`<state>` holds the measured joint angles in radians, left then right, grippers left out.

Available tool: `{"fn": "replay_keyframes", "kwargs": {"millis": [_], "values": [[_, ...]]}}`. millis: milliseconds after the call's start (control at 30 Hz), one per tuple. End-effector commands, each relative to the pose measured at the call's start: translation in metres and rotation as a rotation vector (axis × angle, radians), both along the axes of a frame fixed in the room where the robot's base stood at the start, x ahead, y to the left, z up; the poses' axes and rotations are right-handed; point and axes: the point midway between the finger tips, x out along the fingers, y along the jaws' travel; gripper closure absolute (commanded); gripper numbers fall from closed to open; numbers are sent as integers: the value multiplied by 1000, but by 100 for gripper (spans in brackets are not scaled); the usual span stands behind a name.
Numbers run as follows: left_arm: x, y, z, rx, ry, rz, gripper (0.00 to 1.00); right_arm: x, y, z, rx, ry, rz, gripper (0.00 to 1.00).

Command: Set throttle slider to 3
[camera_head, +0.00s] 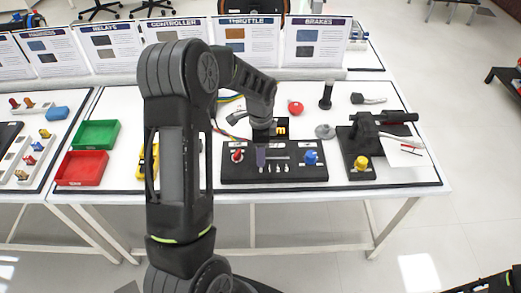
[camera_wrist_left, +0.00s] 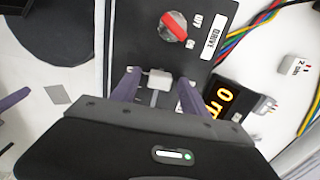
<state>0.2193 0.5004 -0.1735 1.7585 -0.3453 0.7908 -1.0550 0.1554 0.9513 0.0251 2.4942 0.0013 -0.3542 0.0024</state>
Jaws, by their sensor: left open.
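The black control panel (camera_head: 232,175) lies on the white table under my left arm. In the left wrist view the light grey slider knob (camera_wrist_left: 159,80) sits on the panel (camera_wrist_left: 135,30) at its slot. My left gripper (camera_wrist_left: 158,84) is open, with one purple finger on each side of the knob; I cannot tell whether either touches it. In the head view my left gripper (camera_head: 262,156) is low over the panel and hides the knob. A small display with orange characters (camera_wrist_left: 219,98) stands beside the panel and also shows in the head view (camera_head: 281,128). My right gripper is not in view.
The panel also carries a red knob (camera_head: 237,155) and a blue knob (camera_head: 311,157). To the right is a black unit with a yellow knob (camera_head: 361,163). Green (camera_head: 97,134) and red (camera_head: 83,168) trays lie left. Coloured wires (camera_wrist_left: 255,30) run beside the panel.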

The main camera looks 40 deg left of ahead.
Motion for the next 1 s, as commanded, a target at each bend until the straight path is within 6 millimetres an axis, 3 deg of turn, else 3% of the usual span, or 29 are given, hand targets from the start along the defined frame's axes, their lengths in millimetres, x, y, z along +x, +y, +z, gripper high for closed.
{"fn": "replay_keyframes", "kwargs": {"millis": [633, 1000], "values": [[0, 0, 1, 0, 0, 0, 99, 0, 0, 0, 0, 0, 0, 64], [0, 0, 1, 1, -1, 0, 100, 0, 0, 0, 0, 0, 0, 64]]}}
